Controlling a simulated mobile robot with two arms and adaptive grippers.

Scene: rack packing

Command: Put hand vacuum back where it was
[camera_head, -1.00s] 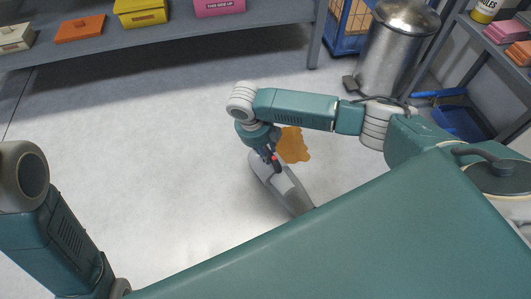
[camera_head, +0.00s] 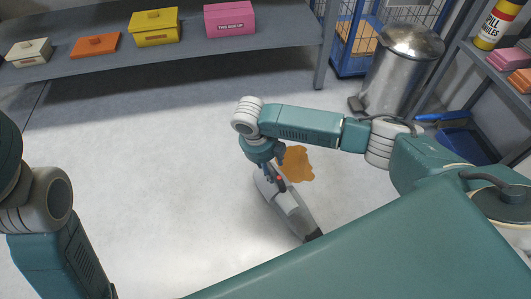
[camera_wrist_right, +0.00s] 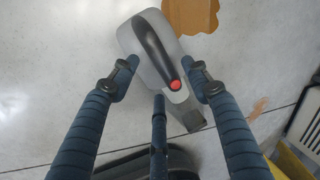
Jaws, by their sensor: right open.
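The hand vacuum (camera_head: 294,212) is a grey body with a dark handle strip and a red button. It appears to lie on the pale floor in front of my base, beside an orange-brown spill. My right gripper (camera_head: 271,173) is right over its upper end in the head view. In the right wrist view the vacuum (camera_wrist_right: 150,58) lies beyond the open fingers of my right gripper (camera_wrist_right: 162,75), one on each side. Whether they touch it is unclear. My left arm shows at the left edge of the head view; its gripper is out of view.
The orange-brown spill (camera_head: 297,163) is on the floor. A grey shelf (camera_head: 180,52) with several coloured boxes stands at the back. A metal bin (camera_head: 400,75), a blue cart (camera_head: 352,62) and a shelf rack (camera_head: 462,62) are at the right. The floor at left centre is clear.

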